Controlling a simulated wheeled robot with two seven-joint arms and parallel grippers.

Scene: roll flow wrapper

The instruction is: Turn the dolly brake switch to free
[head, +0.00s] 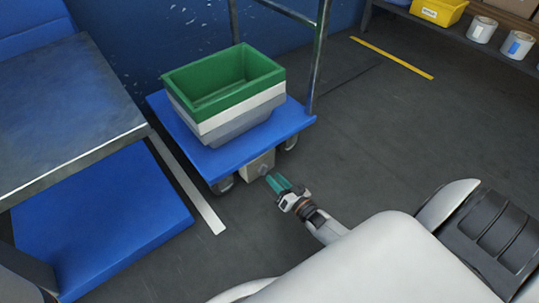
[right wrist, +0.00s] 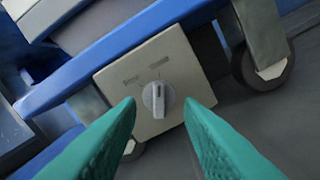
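The dolly (head: 225,163) is a blue flat deck on casters with a grey frame at its back. Its brake switch (right wrist: 159,97) is a grey knob on a beige box (right wrist: 133,84), with two small labels above it that I cannot read. The box (head: 257,166) hangs under the dolly's front edge in the head view. My right gripper (head: 275,182) is close in front of the box. In the right wrist view its two teal fingers (right wrist: 160,118) are apart, with the knob visible between and beyond them; I see no contact. My left gripper is not in view.
Stacked green, white and grey bins (head: 228,97) stand on the dolly. A metal-edged table (head: 60,115) with a blue lower shelf is at the left. A dolly caster (right wrist: 265,75) is right of the box. A shelf with a yellow bin (head: 438,10) and cans is at the upper right. Floor at right is clear.

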